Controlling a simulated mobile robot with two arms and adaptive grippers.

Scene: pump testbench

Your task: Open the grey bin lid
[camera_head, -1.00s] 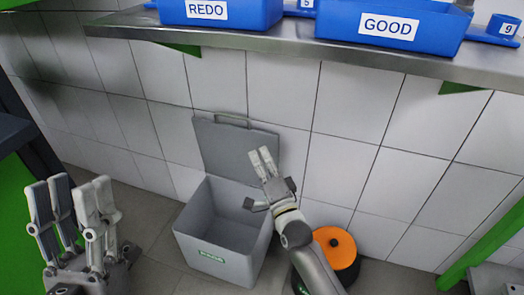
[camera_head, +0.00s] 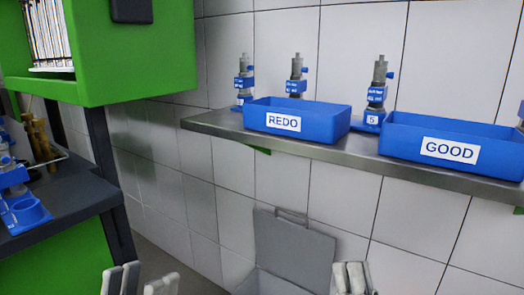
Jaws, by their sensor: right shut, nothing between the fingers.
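The grey lid (camera_head: 295,252) stands raised, leaning back against the tiled wall, with its handle at the top edge. Only the back part of the grey bin (camera_head: 246,284) shows below it at the bottom edge of the head view; the rest is cut off. My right gripper (camera_head: 352,277) is shut and empty, just right of the lid, with only its fingers showing. My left gripper (camera_head: 142,279) is at the bottom left, well apart from the bin, with its fingers spread and nothing seen between them.
A metal shelf (camera_head: 300,151) runs above the bin, holding a blue REDO tray (camera_head: 310,125), a blue GOOD tray (camera_head: 400,139) and several pumps. A dark bench (camera_head: 70,198) with a green cabinet (camera_head: 140,50) above it stands at the left.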

